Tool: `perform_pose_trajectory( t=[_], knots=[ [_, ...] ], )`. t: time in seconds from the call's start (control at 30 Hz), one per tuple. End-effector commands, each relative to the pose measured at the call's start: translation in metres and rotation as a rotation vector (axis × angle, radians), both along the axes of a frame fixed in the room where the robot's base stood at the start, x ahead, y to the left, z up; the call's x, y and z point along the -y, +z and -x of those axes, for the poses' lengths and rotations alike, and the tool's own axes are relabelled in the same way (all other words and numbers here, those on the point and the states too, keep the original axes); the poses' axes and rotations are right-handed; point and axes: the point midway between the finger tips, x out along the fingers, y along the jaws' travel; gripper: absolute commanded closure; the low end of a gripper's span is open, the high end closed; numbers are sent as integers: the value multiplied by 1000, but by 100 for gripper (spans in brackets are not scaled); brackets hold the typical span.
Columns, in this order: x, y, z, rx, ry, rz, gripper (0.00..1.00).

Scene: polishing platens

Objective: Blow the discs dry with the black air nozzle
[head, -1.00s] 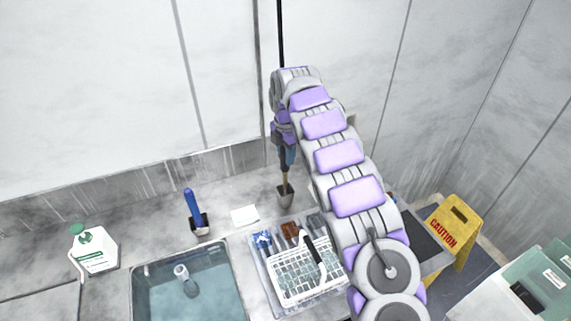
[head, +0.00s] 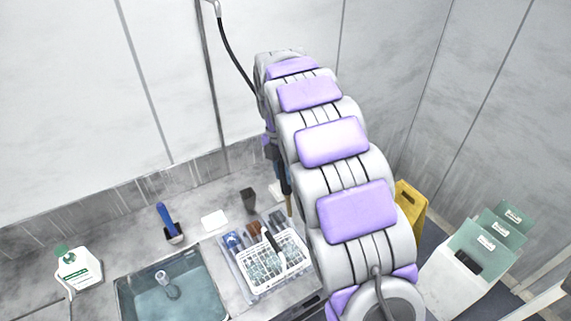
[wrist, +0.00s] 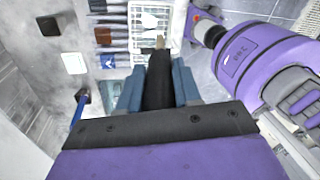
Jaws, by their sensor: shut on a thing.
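My gripper (wrist: 158,88) is shut on the black air nozzle (wrist: 158,75), which has a tan tip (wrist: 160,43). A black hose (head: 234,55) runs from the wall toward the nozzle. The rack also shows in the wrist view (wrist: 150,18), ahead of the nozzle. I cannot clearly make out separate discs in it. The dark nozzle cup (head: 248,200) stands empty behind the rack.
Several brushes (head: 255,232) lie in a clear tray behind the rack. A water-filled sink (head: 170,292), a blue-handled tool (head: 166,217), a white pad (head: 214,220) and a soap bottle (head: 78,266) are left. A yellow sign (head: 410,212) and green-lidded bins (head: 490,236) stand right.

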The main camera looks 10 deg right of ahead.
Motion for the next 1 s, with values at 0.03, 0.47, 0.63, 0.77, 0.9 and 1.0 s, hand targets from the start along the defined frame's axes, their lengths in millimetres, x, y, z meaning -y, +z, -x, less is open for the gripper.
perform_pose_trajectory(
  t=[0.03, 0.47, 0.63, 0.77, 0.9, 1.0],
  knots=[
    [-1, 1, 2, -2, 3, 0, 98],
    [1, -33, 5, -8, 2, -3, 98],
    [1, -55, 4, -6, 4, -1, 98],
    [0, -72, 4, -7, 2, -2, 98],
    [1, -85, 4, -6, 1, -2, 98],
    [0, -89, 4, -4, 2, -1, 98]
  ],
)
